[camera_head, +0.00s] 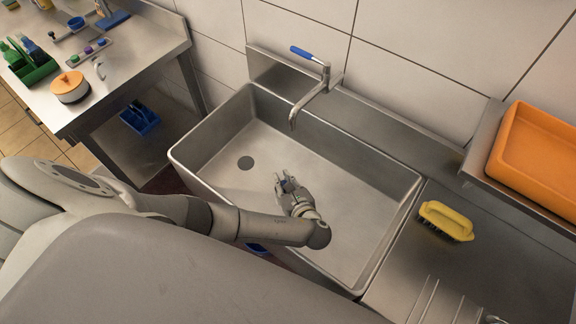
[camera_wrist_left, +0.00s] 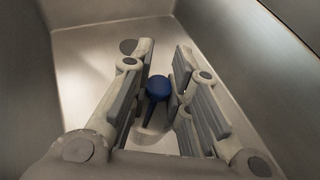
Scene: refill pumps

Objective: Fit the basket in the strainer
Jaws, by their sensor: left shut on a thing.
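My left gripper (camera_head: 286,184) is inside the sink (camera_head: 205,155), right of the dark round drain opening (camera_head: 245,162). It is shut on the basket, of which a blue knob (camera_wrist_left: 158,87) on a dark stem shows between the fingers in the left wrist view. In the head view only a speck of blue shows at the fingertips. The basket's lower part is mostly hidden. The drain opening also shows in the left wrist view (camera_wrist_left: 128,46), beyond the fingers and apart from the knob.
A tap (camera_head: 310,85) with a blue lever stands at the sink's back edge, its spout over the basin. A yellow brush (camera_head: 446,220) lies on the counter to the right, near an orange tray (camera_head: 540,150). The basin floor around the drain is clear.

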